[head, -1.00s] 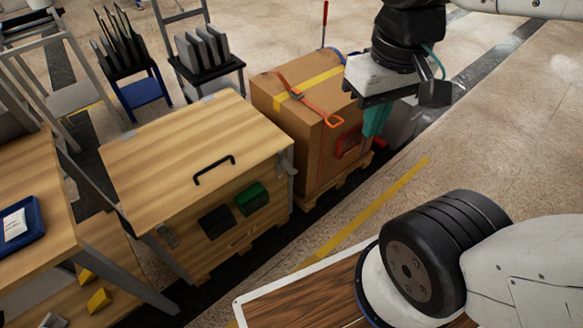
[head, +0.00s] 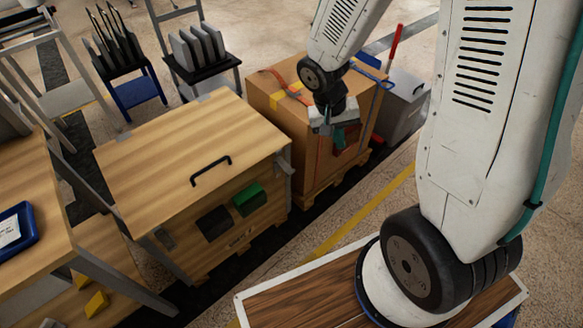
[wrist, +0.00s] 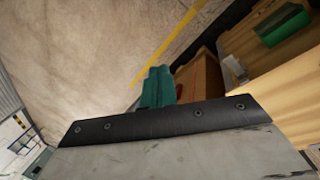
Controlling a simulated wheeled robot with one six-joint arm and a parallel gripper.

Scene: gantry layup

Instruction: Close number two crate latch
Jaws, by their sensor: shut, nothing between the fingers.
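A plywood crate (head: 180,150) with a closed-looking lid and a black handle (head: 211,171) stands left of centre in the head view; it also shows at the right of the wrist view (wrist: 285,95). A metal latch (head: 287,162) sits at its right front corner, and a grey metal fitting (head: 164,238) at its front left. The latch state is too small to tell, and I cannot read a crate number. My gripper (head: 338,137), with teal fingers shut and empty, is right of this crate, before the cardboard box. The fingers also show in the wrist view (wrist: 157,88).
A strapped cardboard box (head: 268,98) on a pallet stands right of the crate, close to my gripper. A grey bin (head: 402,108) is beyond it. A workbench (head: 45,195) stands at left. Open floor with a yellow line (head: 350,228) lies in front.

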